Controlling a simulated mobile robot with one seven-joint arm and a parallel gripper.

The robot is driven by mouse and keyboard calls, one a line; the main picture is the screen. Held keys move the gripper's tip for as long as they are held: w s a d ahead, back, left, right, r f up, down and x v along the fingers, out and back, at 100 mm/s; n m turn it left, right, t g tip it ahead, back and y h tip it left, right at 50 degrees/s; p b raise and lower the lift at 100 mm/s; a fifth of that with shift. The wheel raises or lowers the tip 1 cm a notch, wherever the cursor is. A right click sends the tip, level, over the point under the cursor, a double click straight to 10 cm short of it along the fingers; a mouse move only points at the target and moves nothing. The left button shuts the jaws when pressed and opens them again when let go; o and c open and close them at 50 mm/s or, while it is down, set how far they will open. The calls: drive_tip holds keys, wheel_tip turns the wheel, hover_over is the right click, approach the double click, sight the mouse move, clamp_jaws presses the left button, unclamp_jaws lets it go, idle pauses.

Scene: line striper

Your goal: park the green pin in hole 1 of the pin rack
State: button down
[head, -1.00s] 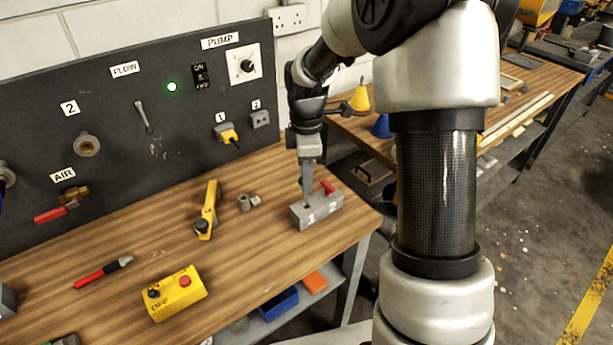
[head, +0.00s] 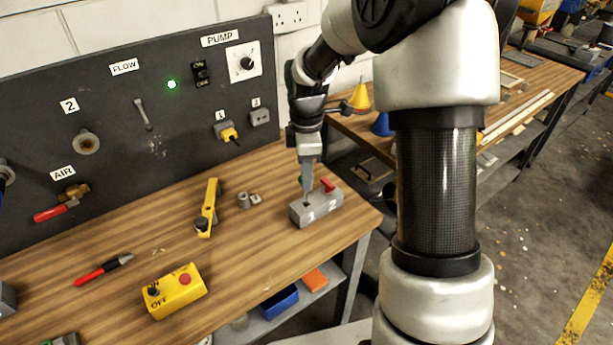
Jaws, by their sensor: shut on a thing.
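The pin rack (head: 318,212) is a grey block marked 1 and 2 on the wooden bench, near its right edge. A red pin (head: 327,185) stands in hole 2. My gripper (head: 306,187) points down over the hole 1 end of the rack and is shut. A small bit of the green pin (head: 300,181) shows at the left side of the fingers. The fingers hide most of the pin. I cannot tell whether its lower end is in hole 1.
A yellow-handled tool (head: 208,208) and small grey fittings (head: 249,200) lie left of the rack. A yellow switch box (head: 175,292) and a red-handled tool (head: 104,269) are nearer the front left. The dark panel (head: 120,110) stands behind the bench.

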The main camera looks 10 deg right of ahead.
sight(307, 200)
drive_tip(key=shift+f+b, duration=1.4)
drive_tip(key=shift+f, duration=1.35)
idle(1.5)
drive_tip(key=c, duration=1.7)
unclamp_jaws()
drive_tip(key=shift+o, duration=0.4)
drive_tip(key=shift+o, duration=1.2)
drive_tip(key=shift+r, duration=0.15)
drive_tip(key=shift+r+p, duration=2.8)
drive_tip(key=shift+r, duration=0.6)
